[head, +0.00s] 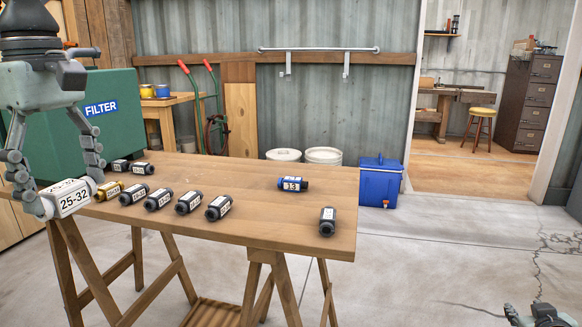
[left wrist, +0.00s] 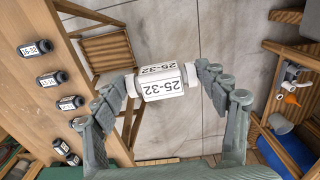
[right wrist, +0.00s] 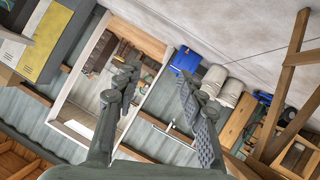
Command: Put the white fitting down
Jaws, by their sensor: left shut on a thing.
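The white fitting (head: 74,198), marked 25-32, is held in my left gripper (head: 70,188) at the left end of the wooden table (head: 270,228). In the left wrist view the white fitting (left wrist: 160,82) sits between the two fingers of my left gripper (left wrist: 163,85), beyond the table's edge with floor behind it. Whether it touches the table is not clear in the head view. My right gripper (right wrist: 155,92) is open and empty in the right wrist view, away from the table. Only a bit of it shows at the bottom right of the head view (head: 535,314).
Several dark fittings (head: 188,203) stand in a row on the table, with a brass one (head: 108,190) near the left. A blue fitting (head: 292,184) and a dark fitting (head: 327,221) lie at the right. A green FILTER box (head: 105,135) stands behind.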

